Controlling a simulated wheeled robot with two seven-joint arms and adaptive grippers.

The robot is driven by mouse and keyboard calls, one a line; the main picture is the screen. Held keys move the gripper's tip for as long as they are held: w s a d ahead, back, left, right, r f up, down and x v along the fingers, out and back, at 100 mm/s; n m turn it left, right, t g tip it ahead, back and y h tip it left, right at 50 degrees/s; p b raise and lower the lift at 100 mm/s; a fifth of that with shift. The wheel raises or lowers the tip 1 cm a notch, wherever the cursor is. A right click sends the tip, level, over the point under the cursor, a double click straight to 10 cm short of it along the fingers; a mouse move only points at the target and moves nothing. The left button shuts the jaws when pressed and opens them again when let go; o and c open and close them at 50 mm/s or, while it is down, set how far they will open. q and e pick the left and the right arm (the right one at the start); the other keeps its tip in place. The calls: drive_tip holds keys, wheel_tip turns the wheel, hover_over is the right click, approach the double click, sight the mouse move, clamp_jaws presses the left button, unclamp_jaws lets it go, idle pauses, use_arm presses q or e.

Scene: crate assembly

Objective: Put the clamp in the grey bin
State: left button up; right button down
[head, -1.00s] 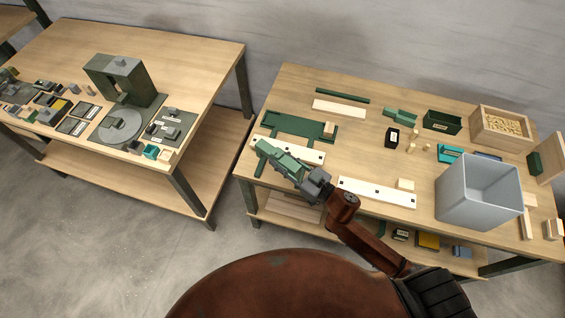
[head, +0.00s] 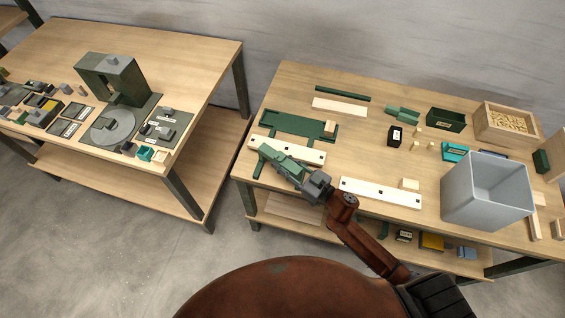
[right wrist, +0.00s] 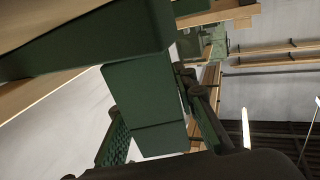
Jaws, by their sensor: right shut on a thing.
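My right gripper (head: 274,157) is over the front left of the right-hand table, beside the green fixture plate. It is shut on a dark green blocky piece, which appears to be the clamp (right wrist: 142,95); the right wrist view shows it between the two fingers. In the head view the green of the piece and of the gripper run together, so its outline is unclear. I cannot tell whether it touches the white strip or the fixture. The grey bin (head: 458,200) stands open at the table's front right, well to the right of the gripper. My left gripper is not in view.
A green fixture plate (head: 285,124) and white strips with holes (head: 380,192) lie near the gripper. Behind are a green part (head: 402,112), a black box (head: 395,135), a green tray (head: 446,119) and a wooden box (head: 505,122). Another table (head: 205,65) stands left.

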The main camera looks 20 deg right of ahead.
drive_tip(key=shift+f, duration=0.1)
drive_tip(key=c, duration=1.6)
unclamp_jaws()
